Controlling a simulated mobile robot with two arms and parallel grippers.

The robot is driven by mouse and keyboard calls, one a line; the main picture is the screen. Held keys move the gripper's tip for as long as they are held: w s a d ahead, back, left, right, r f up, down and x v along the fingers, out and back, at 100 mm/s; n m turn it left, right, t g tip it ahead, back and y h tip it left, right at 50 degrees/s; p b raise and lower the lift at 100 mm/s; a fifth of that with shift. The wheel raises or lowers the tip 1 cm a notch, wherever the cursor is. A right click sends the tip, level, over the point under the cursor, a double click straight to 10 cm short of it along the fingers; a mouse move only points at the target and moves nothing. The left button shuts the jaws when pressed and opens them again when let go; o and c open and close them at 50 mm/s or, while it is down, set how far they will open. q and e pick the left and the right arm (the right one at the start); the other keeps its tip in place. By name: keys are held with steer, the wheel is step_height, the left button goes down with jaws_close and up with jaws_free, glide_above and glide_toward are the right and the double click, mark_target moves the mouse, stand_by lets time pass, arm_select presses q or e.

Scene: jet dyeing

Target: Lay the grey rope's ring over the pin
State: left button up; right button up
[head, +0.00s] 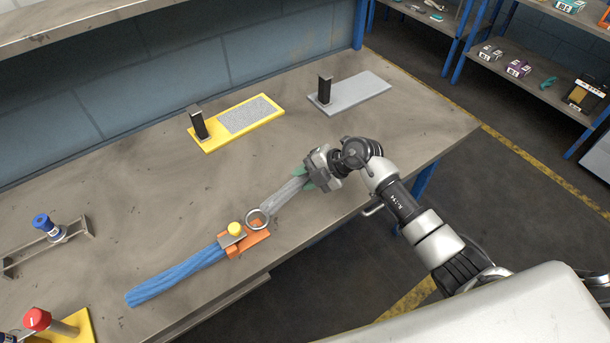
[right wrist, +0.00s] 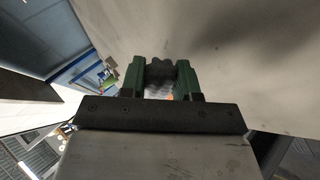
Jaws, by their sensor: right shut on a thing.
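The grey rope (head: 287,193) slants down-left from my right gripper (head: 309,178) in the head view. My right gripper is shut on its upper right end. At its lower left end is a pale metal ring (head: 257,218), by the right end of an orange plate (head: 258,240). A yellow-topped pin (head: 235,229) stands on a grey block there; the ring looks beside it, not around it. I cannot tell the ring's height above the plate. In the right wrist view, the green fingers (right wrist: 160,80) close on a dark bundle end (right wrist: 160,68). My left gripper is not in view.
A blue rope (head: 175,278) runs left from the orange plate. A yellow plate (head: 235,122) and a grey plate (head: 350,92), each with a dark post, lie behind. A blue-capped fixture (head: 45,225) and red knob (head: 37,319) are at left. The right bench surface is clear.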

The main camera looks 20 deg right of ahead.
steer(key=shift+p, duration=0.65)
stand_by(0.6)
steer(key=shift+f+b, duration=0.5)
steer(key=shift+f, duration=0.4)
steer(key=shift+r, duration=0.15)
steer(key=shift+r+p, duration=0.5)
steer(key=shift+p, duration=0.35)
steer(key=shift+p, duration=0.85)
stand_by(1.3)
steer(key=shift+f+b, duration=0.4)
steer(key=shift+f, duration=0.2)
